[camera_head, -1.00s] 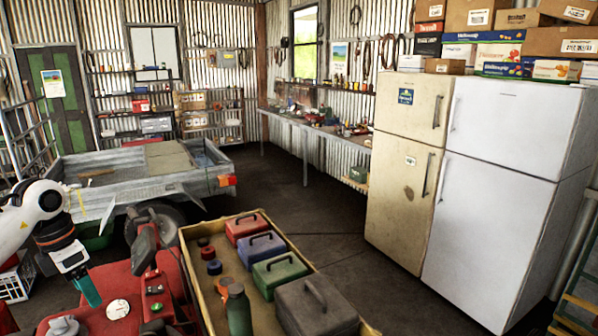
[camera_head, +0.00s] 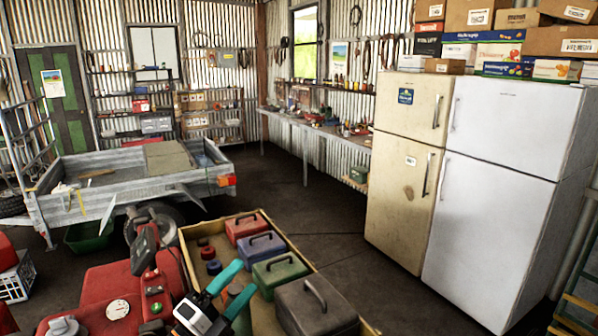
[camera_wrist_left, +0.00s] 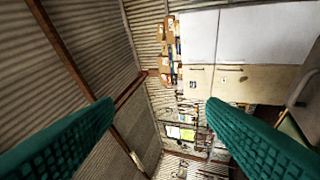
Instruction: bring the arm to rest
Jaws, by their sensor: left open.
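My left gripper (camera_head: 247,275) shows low in the head view, over the near left part of the yellow-rimmed tray. Its two teal fingers are spread apart and point up and right, with nothing visible between them. It partly hides a dark green bottle (camera_head: 240,293) in the tray. In the left wrist view the fingers (camera_wrist_left: 163,105) are wide apart, with the fridges, boxes and corrugated wall beyond the gap. My right gripper is not in view.
The tray (camera_head: 303,255) holds red (camera_head: 246,226), blue (camera_head: 262,247), green (camera_head: 279,271) and grey (camera_head: 316,307) toolboxes. Two fridges (camera_head: 495,190) stand at right. Open floor (camera_head: 330,215) lies between.

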